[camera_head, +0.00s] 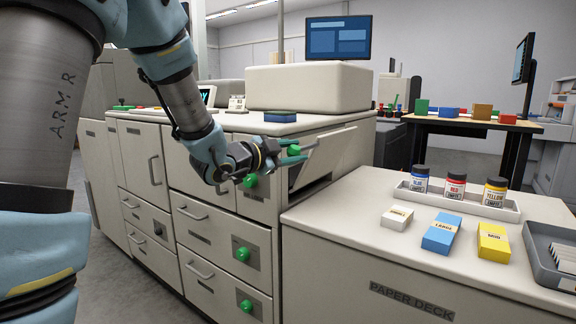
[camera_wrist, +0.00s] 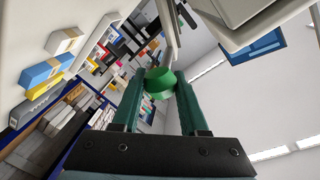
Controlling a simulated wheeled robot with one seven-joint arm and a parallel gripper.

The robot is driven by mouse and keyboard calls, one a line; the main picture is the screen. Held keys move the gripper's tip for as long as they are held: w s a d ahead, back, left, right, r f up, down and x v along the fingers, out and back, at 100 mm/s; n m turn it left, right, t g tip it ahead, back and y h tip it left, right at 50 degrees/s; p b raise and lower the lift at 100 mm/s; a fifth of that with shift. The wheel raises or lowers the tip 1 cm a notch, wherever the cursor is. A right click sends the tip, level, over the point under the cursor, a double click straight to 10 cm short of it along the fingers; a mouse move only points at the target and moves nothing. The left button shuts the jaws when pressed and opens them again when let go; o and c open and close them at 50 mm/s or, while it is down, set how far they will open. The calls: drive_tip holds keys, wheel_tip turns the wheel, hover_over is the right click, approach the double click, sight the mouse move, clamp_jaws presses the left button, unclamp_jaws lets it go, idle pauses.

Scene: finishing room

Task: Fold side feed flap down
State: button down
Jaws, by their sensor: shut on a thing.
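The side feed flap (camera_head: 328,152) is a pale panel on the right side of the large beige machine. It stands tilted out from the machine, with a dark opening (camera_head: 312,190) showing beside and below it. My gripper (camera_head: 289,155) is at the flap's near edge, with its fingers shut on a green knob (camera_head: 293,150). In the wrist view, the green knob (camera_wrist: 160,80) sits between the two dark green fingertips (camera_wrist: 157,88). My fingers hide part of the knob and of the flap's near edge.
The paper deck (camera_head: 350,215) stands close below and right of the flap. On it are a white tray (camera_head: 455,203) of ink bottles, several small boxes and a grey tray (camera_head: 552,262). Other green knobs (camera_head: 243,254) are on the machine's front. A blue block (camera_head: 280,117) lies on top.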

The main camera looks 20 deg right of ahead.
drive_tip(key=s+d+f+m+b, duration=0.1)
drive_tip(key=s+f+m+b, duration=0.1)
drive_tip(key=b, duration=0.6)
drive_tip(key=s+d+f+m+y+b, duration=0.1)
drive_tip(key=s+f+m+b, duration=0.2)
drive_tip(key=f+b, duration=0.3)
drive_tip(key=s+d+f+m+t+b, duration=0.1)
drive_tip(key=f+m+b, duration=0.3)
drive_tip(key=b, duration=0.7)
drive_tip(key=shift+s+d+f+y+b, duration=0.3)
drive_tip(key=shift+s+d+f, duration=0.25)
drive_tip(key=shift+s, duration=0.25)
drive_tip(key=shift+c, duration=2.2)
unclamp_jaws()
drive_tip(key=shift+r, duration=0.1)
